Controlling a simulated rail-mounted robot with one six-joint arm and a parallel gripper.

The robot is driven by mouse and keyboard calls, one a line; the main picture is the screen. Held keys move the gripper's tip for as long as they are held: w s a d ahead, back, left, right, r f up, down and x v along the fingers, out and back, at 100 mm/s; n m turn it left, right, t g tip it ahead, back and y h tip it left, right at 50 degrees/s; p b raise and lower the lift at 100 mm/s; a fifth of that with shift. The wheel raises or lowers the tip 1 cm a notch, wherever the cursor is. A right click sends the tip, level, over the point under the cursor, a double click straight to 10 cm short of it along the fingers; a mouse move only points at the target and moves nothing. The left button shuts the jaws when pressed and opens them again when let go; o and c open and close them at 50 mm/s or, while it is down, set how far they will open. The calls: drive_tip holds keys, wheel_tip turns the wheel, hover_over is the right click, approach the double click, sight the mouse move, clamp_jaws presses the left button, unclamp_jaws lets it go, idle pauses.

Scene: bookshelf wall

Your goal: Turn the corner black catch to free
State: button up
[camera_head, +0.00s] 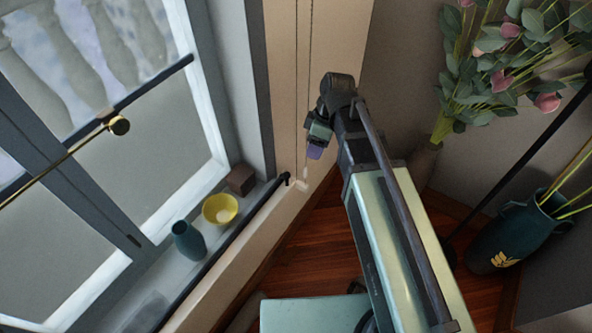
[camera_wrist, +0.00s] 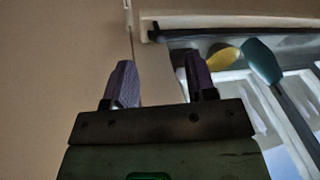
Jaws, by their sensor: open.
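A small black catch (camera_head: 287,178) sits at the corner end of the dark rail along the window sill. In the wrist view the catch (camera_wrist: 153,34) shows as a small dark piece ahead of and between my fingertips. I cannot tell which way it is turned. My gripper (camera_head: 315,150) hangs in front of the pale corner wall, above and to the right of the catch in the head view. In the wrist view my gripper (camera_wrist: 160,76) has its two purple fingers wide apart with nothing between them, apart from the catch.
On the sill stand a yellow bowl (camera_head: 220,209), a teal vase (camera_head: 187,241) and a dark brown block (camera_head: 241,179). Thin cords (camera_head: 297,90) hang down the wall near my gripper. A plant (camera_head: 505,60) and a dark teal pot (camera_head: 517,232) stand at the right.

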sight(287, 174)
drive_tip(key=a+f+n+b, duration=0.2)
drive_tip(key=f+n+b, duration=0.1)
drive_tip(key=f+b, duration=0.1)
drive_tip(key=w+a+f+n+y+b, duration=0.1)
drive_tip(key=a+f+n+b, duration=0.2)
drive_tip(key=f+b, duration=0.1)
drive_tip(key=a+f+n+g+b, duration=0.1)
drive_tip(key=a+f+n+b, duration=0.1)
drive_tip(key=f+b, duration=0.3)
drive_tip(key=shift+w+a+f+n, duration=0.15)
drive_tip(key=shift+w+a+n, duration=0.25)
drive_tip(key=shift+n, duration=0.5)
drive_tip(key=shift+r, duration=0.2)
drive_tip(key=shift+c, duration=0.3)
drive_tip(key=c, duration=0.8)
drive_tip(key=shift+c, duration=0.2)
